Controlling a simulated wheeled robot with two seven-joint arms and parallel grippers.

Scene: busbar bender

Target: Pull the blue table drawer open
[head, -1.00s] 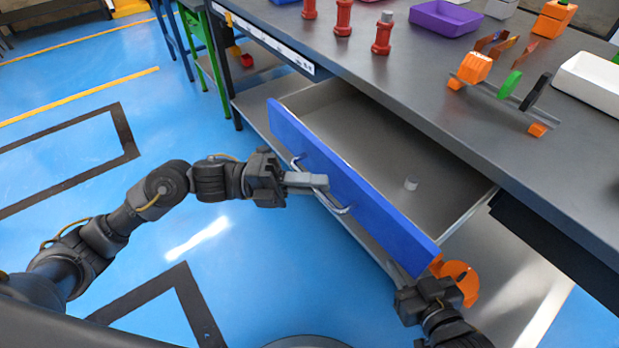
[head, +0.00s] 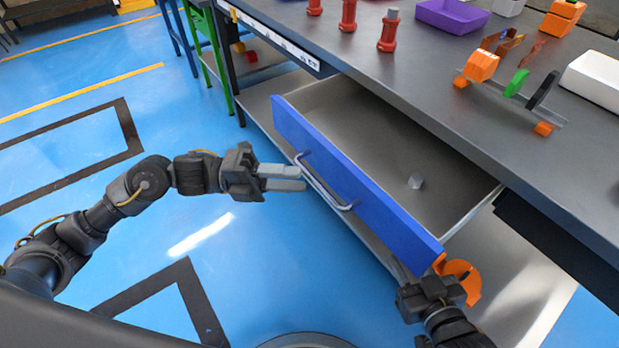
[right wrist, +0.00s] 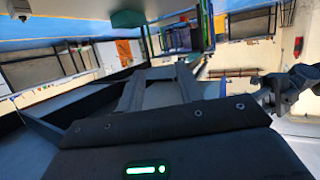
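The blue drawer (head: 355,185) stands pulled out from under the grey table, its inside in view. Its curved metal handle (head: 330,192) is on the blue front. My left gripper (head: 304,179) is just left of the handle, with its two grey fingers a little apart and nothing between them. It looks clear of the handle. My right gripper (head: 412,278) is low, near the right end of the drawer front; its fingers are mostly hidden in the head view. In the right wrist view the right gripper's fingers (right wrist: 160,75) are apart and empty.
The tabletop (head: 430,100) holds red posts (head: 387,32), a purple tray (head: 450,15), a white bin (head: 592,80) and a rack with coloured plates (head: 515,83). An orange part (head: 462,278) is by my right gripper. Blue floor is clear at left.

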